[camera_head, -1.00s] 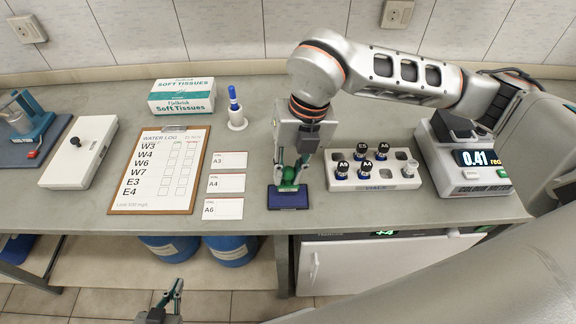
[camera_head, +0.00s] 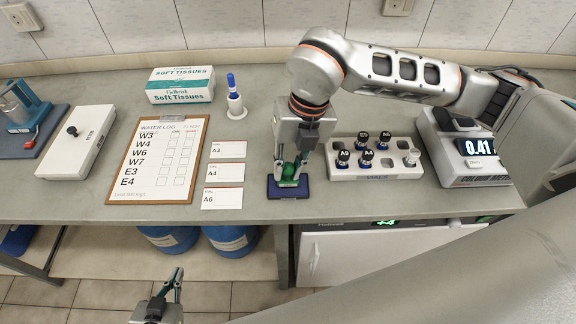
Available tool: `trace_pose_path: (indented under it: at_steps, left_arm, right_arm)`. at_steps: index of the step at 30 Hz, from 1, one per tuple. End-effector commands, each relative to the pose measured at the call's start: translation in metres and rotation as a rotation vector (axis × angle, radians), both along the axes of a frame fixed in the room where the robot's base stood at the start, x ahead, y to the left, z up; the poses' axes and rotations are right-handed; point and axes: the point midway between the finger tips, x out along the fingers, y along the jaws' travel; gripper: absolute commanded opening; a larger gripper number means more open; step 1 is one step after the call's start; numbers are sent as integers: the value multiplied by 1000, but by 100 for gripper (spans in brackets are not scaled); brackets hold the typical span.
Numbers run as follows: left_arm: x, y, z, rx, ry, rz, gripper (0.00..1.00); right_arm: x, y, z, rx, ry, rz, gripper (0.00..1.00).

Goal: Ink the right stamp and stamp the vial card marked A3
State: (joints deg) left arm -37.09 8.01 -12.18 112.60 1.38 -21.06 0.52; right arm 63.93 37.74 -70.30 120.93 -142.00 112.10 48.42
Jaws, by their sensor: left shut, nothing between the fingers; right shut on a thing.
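My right gripper (camera_head: 291,172) points down and is shut on a green stamp (camera_head: 288,174). The stamp is at the dark blue ink pad (camera_head: 290,194) near the bench's front edge; whether it presses on the pad or hovers just above is hard to tell. The vial card marked A3 (camera_head: 228,149) lies flat on the bench to the left of the pad, topmost of a column of cards. Below it lie card A4 (camera_head: 226,172) and card A6 (camera_head: 222,198). My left gripper (camera_head: 172,284) is shut and empty, low in front of the bench.
A clipboard (camera_head: 133,195) lies left of the cards. A blue marker in a white holder (camera_head: 236,112) and a tissue box (camera_head: 181,91) stand behind. A white vial rack (camera_head: 345,173) and a colour meter (camera_head: 437,147) stand to the right.

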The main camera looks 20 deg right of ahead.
Motion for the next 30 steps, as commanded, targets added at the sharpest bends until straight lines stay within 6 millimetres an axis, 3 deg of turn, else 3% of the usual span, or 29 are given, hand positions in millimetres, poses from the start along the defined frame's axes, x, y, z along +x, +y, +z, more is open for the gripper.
trace_pose_path:
  at_steps: [30]
  left_arm:
    - [-3, 0, -12, 1, 7, 1, 0]
  right_arm:
    - [0, 0, -10, 0, -1, 0, 4]
